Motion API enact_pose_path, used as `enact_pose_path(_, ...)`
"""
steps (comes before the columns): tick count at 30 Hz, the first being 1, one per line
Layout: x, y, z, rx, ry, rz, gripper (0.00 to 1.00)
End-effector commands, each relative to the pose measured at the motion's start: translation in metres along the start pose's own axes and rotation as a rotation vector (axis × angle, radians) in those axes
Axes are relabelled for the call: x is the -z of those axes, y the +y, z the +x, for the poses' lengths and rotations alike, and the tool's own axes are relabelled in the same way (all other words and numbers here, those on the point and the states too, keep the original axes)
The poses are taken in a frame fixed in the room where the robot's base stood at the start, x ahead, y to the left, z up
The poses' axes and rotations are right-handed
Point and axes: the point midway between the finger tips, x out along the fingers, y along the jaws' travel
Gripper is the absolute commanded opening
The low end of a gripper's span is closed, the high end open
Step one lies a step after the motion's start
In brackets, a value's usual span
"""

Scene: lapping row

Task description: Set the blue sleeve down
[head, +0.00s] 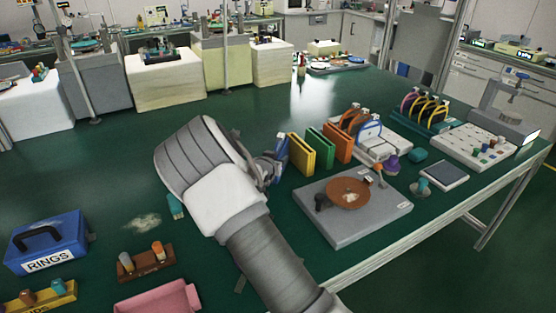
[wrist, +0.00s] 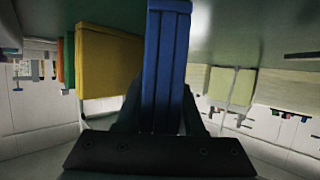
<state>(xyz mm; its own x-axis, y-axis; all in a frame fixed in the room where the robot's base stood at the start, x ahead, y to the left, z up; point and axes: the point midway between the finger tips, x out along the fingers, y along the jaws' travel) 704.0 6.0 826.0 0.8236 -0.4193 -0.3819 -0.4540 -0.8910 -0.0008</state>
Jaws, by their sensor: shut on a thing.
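The blue sleeve (head: 282,149) is upright just left of the yellow sleeve (head: 302,154) in the head view. My gripper (head: 271,168) is shut on it, partly hidden behind my wrist. In the wrist view the blue sleeve (wrist: 165,65) stands between the dark fingers of my gripper (wrist: 160,115), its far end towards the green surface. I cannot tell whether it touches the table.
A green sleeve (head: 321,146) and an orange sleeve (head: 338,142) stand upright in line beyond the yellow one. A grey slab with a brown disc (head: 349,191) lies in front. A blue RINGS box (head: 46,240) is at the left. The green table (head: 245,125) is clear behind my gripper.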

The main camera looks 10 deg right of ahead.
Motion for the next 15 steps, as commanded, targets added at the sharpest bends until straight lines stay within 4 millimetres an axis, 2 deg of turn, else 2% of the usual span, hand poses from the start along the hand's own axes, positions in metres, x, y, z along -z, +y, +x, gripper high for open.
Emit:
enact_pose_path(3, -0.0029, 0.0, 0.0015, 0.0, 0.001, 0.0, 0.0)
enact_pose_path(4, -0.0025, 0.0, 0.001, 0.0, 0.0, 0.0, 0.42)
enact_pose_path(8, -0.0023, 0.0, 0.0009, 0.0, -0.001, 0.0, 0.66)
enact_pose_path(15, -0.0023, 0.0, 0.0008, 0.0, -0.001, 0.0, 0.67)
